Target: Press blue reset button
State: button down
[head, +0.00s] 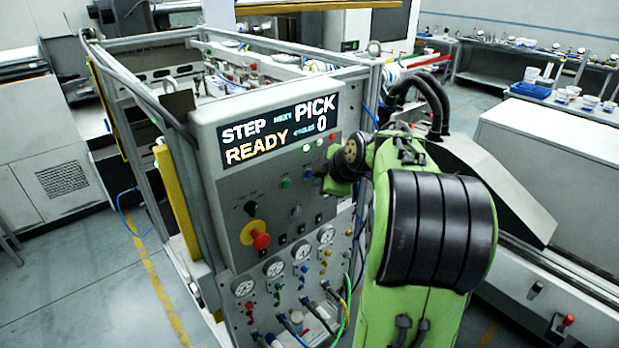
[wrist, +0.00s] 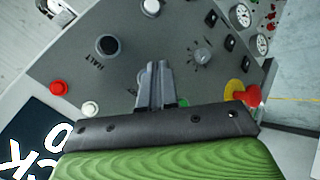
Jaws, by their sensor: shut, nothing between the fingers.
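The control panel (head: 262,200) faces me in the head view. A small dark bluish spot, apparently the blue button (head: 308,174), shows right of the green button (head: 286,183), beside my gripper (head: 321,174). In the wrist view my gripper (wrist: 155,68) is shut and empty, its fingers pointing at the panel between the black HALT button (wrist: 107,45) and the partly hidden green button (wrist: 184,102). No blue button shows in that view; the fingers seem to cover its place. I cannot tell whether the fingertips touch the panel.
A red mushroom button on a yellow base (head: 260,240) sits lower left on the panel. A selector knob (wrist: 202,53) is close to the fingers. The display (head: 280,130) above reads STEP, PICK, READY, 0. Gauges (head: 274,267) and hoses fill the lower panel.

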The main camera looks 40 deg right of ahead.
jog(key=s+b, duration=0.2)
jog(key=s, duration=0.3)
jog(key=shift+d, duration=0.1)
dwell(0.3)
dwell(0.7)
jog(key=s+a+m+g+y, duration=0.1)
jog(key=s+a+m, duration=0.1)
jog(key=a, duration=0.7)
jog(key=s+a+m+g, duration=0.1)
jog(key=s+a+m, duration=0.15)
jog(key=a, duration=0.75)
jog(key=s+a+f+m, duration=0.2)
jog(key=s+a, duration=0.1)
jog(key=s, duration=0.3)
jog(key=s+a+f+m+g, duration=0.1)
jog(key=s+a+f+m, duration=0.1)
jog(key=s, duration=0.5)
jog(key=shift+s+a+f+m+y, duration=0.3)
jog(key=shift+a+f+m, duration=0.1)
jog(key=shift+a+m, duration=0.6)
